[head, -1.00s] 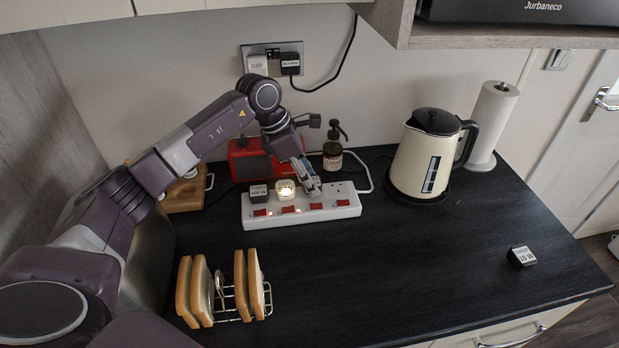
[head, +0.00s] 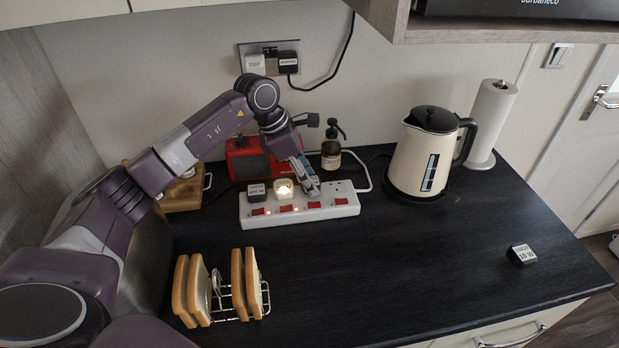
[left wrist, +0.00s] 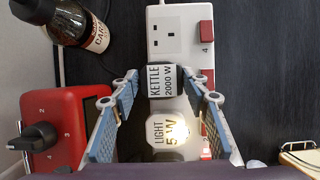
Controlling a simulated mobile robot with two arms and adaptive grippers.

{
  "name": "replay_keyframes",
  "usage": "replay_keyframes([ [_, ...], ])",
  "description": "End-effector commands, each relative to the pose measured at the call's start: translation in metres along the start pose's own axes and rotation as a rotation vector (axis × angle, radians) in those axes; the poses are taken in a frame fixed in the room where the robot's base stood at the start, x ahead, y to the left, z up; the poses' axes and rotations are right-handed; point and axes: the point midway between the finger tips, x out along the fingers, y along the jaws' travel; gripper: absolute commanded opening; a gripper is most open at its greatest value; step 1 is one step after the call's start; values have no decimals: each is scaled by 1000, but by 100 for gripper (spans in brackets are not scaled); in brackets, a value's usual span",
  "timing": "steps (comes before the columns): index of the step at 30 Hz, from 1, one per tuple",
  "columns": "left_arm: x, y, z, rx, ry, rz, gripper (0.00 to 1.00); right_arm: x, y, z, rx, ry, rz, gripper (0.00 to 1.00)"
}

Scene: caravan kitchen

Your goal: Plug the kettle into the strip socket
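The white strip socket (head: 325,209) lies on the dark counter. The kettle plug (left wrist: 162,82), marked KETTLE 2000 W, is at the strip's third socket in the left wrist view. I cannot tell if it is fully seated. My left gripper (head: 312,190) points down over it; in the left wrist view its fingers (left wrist: 159,80) stand either side of the plug, with a small gap visible at the left. The fourth socket (left wrist: 173,40) is empty. The cream kettle (head: 421,160) stands upright on its base to the right. My right gripper is not in view.
A lit light plug (head: 284,188) and another black plug (head: 257,192) sit in the strip. A red radio (head: 250,160) and brown bottle (head: 331,154) stand behind. A toast rack (head: 222,290) stands in front. A loose plug (head: 521,254) lies at right; the middle counter is clear.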

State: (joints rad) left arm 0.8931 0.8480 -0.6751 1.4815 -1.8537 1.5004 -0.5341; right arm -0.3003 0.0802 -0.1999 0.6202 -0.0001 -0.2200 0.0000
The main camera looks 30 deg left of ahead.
Motion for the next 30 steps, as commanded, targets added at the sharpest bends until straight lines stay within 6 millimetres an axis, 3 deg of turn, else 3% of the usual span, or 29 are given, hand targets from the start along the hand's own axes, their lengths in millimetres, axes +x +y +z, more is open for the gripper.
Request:
replay_keyframes([
  [1,15,-8,-3,1,5,-20,47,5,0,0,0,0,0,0],
  [4,16,-8,-4,1,6,-21,58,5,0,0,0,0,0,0],
  [14,14,-9,-4,1,7,-23,58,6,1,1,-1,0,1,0],
  [19,-4,-8,-2,2,7,-19,58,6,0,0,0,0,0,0],
  [30,-66,-3,4,1,5,0,58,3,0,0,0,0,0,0],
])
